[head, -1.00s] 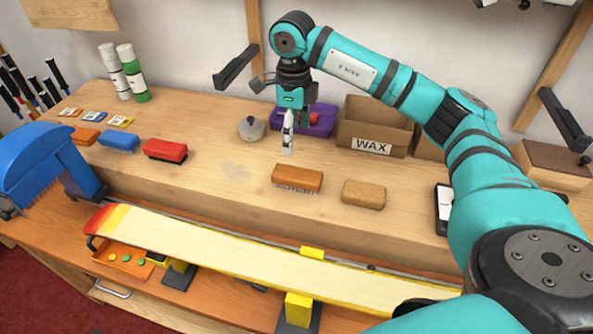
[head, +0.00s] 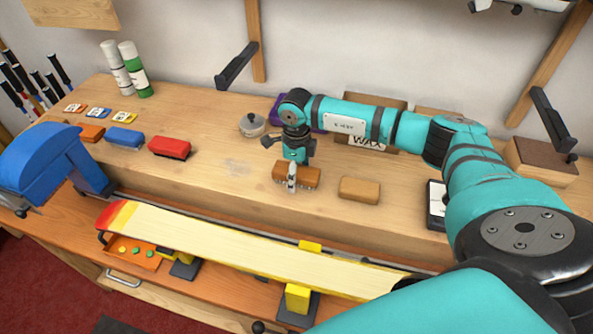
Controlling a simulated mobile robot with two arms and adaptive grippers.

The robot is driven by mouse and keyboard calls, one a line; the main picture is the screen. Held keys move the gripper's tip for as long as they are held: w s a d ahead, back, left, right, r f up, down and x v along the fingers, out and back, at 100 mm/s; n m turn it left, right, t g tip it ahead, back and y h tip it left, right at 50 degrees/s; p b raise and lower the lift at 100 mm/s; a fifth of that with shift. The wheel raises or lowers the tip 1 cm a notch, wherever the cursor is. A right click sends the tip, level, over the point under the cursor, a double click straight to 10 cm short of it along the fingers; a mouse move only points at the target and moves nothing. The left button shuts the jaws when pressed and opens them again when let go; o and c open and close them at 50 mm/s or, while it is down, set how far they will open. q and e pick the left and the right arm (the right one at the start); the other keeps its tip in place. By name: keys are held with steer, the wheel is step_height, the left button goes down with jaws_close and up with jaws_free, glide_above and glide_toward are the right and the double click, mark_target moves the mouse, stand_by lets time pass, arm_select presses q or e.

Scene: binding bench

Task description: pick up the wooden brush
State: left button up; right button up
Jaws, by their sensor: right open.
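The wooden brush (head: 312,178) lies on the raised bench shelf, with an orange-brown wooden back and bristles below. My right gripper (head: 292,185) has its fingers pointing down at the brush, in front of its left-middle part. The gripper is open. One pale finger covers part of the brush, and the other finger is hidden, so I cannot tell whether it touches. My left gripper is not in view.
A cork block (head: 360,190) lies just right of the brush. Red (head: 170,147), blue (head: 124,137) and orange brushes stand to the left. A cardboard WAX box (head: 372,105) is behind my arm. A ski (head: 215,240) runs along the front.

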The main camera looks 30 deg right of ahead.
steer(key=shift+f, duration=0.1)
steer(key=shift+c, duration=0.4)
steer(key=c, duration=1.3)
steer(key=shift+w, duration=0.1)
steer(key=shift+r+b, duration=0.45)
steer(key=shift+r, duration=0.05)
step_height(320, 180, up, 2)
steer(key=shift+r+b, duration=0.1)
steer(key=shift+b, duration=0.7)
steer(key=shift+s+a+r+b, duration=0.35)
steer(key=shift+s+b, duration=0.5)
steer(key=shift+s, duration=1.8)
steer(key=shift+s+a+r+b, duration=0.35)
steer(key=shift+s+b, duration=0.45)
steer(key=shift+s, duration=1.9)
steer(key=shift+s+a+r+b, duration=0.3)
steer(key=shift+s+b, duration=0.55)
steer(key=shift+s, duration=1.8)
